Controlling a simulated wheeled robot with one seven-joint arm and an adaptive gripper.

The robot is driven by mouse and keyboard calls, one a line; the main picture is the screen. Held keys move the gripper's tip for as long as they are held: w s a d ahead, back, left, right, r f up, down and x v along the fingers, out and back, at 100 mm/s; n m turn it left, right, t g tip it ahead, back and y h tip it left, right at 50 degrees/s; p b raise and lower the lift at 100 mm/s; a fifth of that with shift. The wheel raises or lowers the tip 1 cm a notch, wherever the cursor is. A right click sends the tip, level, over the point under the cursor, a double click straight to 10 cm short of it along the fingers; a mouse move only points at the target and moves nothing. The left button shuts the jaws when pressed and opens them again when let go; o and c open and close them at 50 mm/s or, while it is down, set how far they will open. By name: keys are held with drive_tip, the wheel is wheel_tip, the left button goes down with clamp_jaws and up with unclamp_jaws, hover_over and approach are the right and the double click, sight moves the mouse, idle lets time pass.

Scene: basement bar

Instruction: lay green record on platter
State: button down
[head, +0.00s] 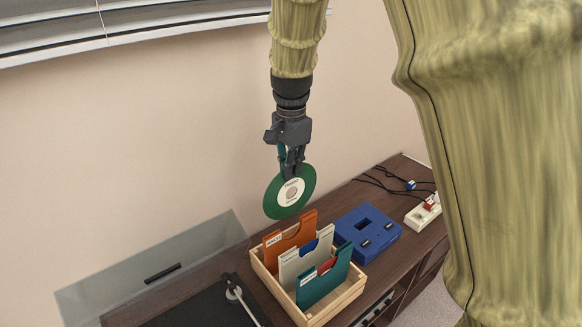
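The green record (273,203) has a white label and hangs upright in my gripper (291,172), which is shut on its upper edge. The record is in the air above and behind the wooden crate, apart from it. The turntable (205,306) is at the bottom left, cut off by the frame. Its tonearm (240,294) shows at its right side. I cannot make out the platter clearly. A clear lid (110,290) stands raised behind it.
The wooden crate (340,302) holds orange, white and green sleeves. A blue device (368,232) lies right of it. A white power strip (421,216) with black cables is at the far right. The wall rises close behind the brown cabinet (397,254).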

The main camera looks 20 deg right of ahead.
drive_tip(key=shift+r+p, duration=3.95)
drive_tip(key=shift+r, duration=0.65)
